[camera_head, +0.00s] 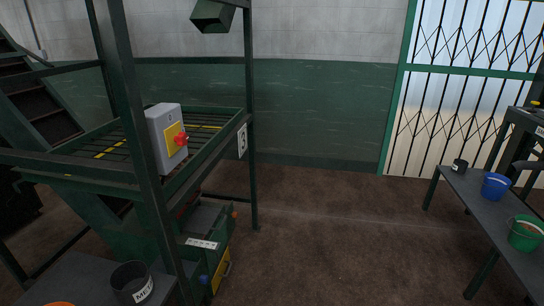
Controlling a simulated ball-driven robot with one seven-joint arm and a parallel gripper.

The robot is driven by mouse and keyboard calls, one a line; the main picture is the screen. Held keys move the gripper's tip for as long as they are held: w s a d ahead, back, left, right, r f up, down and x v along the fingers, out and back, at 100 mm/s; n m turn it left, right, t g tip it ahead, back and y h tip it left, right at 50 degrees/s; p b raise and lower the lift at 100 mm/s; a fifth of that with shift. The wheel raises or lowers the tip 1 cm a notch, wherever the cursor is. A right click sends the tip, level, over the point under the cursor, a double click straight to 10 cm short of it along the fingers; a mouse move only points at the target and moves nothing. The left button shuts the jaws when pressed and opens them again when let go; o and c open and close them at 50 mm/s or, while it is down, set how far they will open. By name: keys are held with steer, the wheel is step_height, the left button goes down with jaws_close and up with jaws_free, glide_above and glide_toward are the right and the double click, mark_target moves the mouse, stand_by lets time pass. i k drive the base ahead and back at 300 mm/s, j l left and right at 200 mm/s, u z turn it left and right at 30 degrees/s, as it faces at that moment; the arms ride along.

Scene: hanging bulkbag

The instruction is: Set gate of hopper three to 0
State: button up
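A dark green steel frame (249,95) stands at the left and carries a white sign with a 3 (242,140). A grey box (158,132) with a yellow plate and a red knob (181,139) is fixed on its near side. Low in the frame is a green unit with a white marked strip (201,243), a small orange part (235,214) and a yellow part (222,277). I cannot tell which part is the gate of hopper three, or its setting. A green chute end (212,16) hangs at the top. My gripper is not in view.
A dark table (480,205) at the right holds a blue bucket (495,187), a green bucket (525,233) and a small black cup (459,165). A black labelled tub (132,283) stands at lower left. The brown floor (340,240) between is clear.

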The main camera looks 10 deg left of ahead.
mark_target(202, 219)
steer(key=i+u, duration=0.2)
steer(key=i, duration=0.25)
steer(key=i+l+u, duration=0.2)
steer(key=i, duration=0.2)
steer(key=i+l+u, duration=0.25)
steer(key=i, duration=0.2)
steer(key=i+l+u, duration=0.2)
steer(key=i, duration=0.2)
